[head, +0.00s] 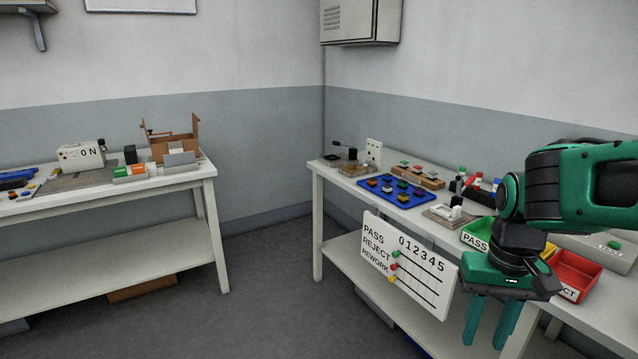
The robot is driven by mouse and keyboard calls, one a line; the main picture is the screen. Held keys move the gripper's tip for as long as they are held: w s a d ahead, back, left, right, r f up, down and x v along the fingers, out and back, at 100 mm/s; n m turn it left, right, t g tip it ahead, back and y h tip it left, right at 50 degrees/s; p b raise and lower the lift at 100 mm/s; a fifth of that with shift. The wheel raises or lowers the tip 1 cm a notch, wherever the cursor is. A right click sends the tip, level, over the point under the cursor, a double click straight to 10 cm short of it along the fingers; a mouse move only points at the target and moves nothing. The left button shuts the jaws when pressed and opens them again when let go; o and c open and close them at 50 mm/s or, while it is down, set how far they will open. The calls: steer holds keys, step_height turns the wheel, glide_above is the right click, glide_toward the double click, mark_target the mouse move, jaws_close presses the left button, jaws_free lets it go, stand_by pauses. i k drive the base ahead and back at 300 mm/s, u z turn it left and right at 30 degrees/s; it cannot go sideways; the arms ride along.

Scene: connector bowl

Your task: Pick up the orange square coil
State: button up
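My gripper (486,343) hangs at the lower right of the head view, in front of the right-hand bench. Its two teal fingers point down and stand apart, with nothing seen between them. A blue tray (371,183) on that bench holds several small coloured square pieces, which may be coils. The pieces are too small for me to tell which is the orange square coil. The tray is to the left of my gripper and farther back, well apart from it.
A white PASS/REJECT/REWORK board (408,262) hangs at the bench front. A green PASS bin (477,236) and a red bin (577,268) stand near my arm. A wooden block (418,178) lies behind the tray. Another bench (110,197) is at left, with open floor between.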

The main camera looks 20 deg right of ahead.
mark_target(372, 181)
steer(key=u, duration=0.3)
steer(key=i, duration=2.2)
steer(key=z, duration=0.8)
steer(key=i, duration=0.3)
steer(key=z, duration=0.3)
